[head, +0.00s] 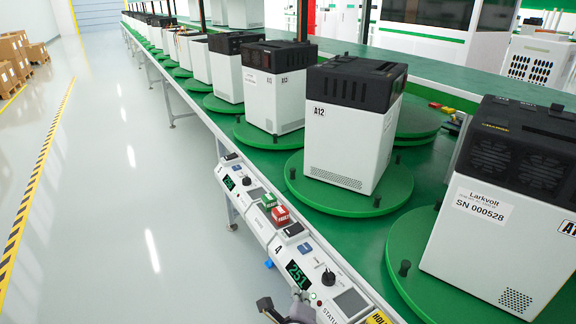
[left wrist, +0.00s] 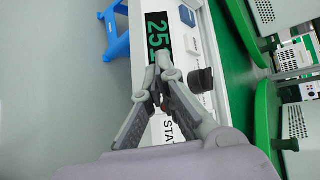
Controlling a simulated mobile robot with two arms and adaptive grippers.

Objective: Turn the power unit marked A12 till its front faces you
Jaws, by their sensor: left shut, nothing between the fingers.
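The power unit marked A12 (head: 345,135) is a white box with a black vented top. It stands upright on a round green turntable (head: 300,190) with small black pegs. Its A12 label and a low vent grille show on the face toward the lower left. A control panel at the line's edge has a green display (head: 298,273) reading 251 and a black knob (head: 328,278). My left gripper (head: 298,297) is at the panel just below the display, well away from the unit. In the left wrist view, its fingers (left wrist: 163,65) are shut and empty beside the display. My right gripper is out of view.
A unit labelled SN 000528 (head: 499,235) stands on a turntable at right. Another unit (head: 273,95) stands behind the A12 unit. A blue stool (left wrist: 116,32) is below.

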